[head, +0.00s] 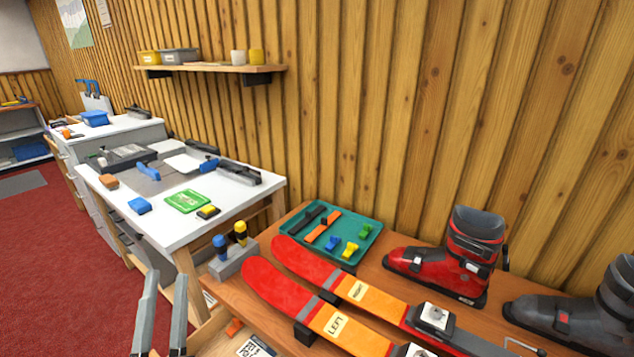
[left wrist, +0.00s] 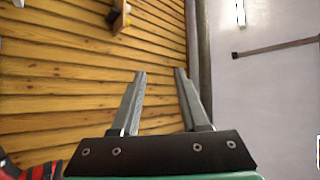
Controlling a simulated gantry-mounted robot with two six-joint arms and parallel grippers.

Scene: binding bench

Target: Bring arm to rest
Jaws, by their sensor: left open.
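My left gripper (head: 164,312) shows at the lower left of the head view. Its two grey fingers point up, stand apart and hold nothing. In the left wrist view the gripper (left wrist: 157,74) is open, with only the plank wall and a pale ceiling or wall surface behind its fingers. In the head view it is in front of the white-topped table (head: 240,199), left of the wooden bench with the skis. My right gripper is not in view.
Two red-orange skis (head: 285,288), a green tray (head: 357,244) with small parts and a red ski boot (head: 440,262) lie on the bench. A grey holder with two screwdrivers (head: 232,263) stands at its left end. Red floor (head: 45,240) is clear at left.

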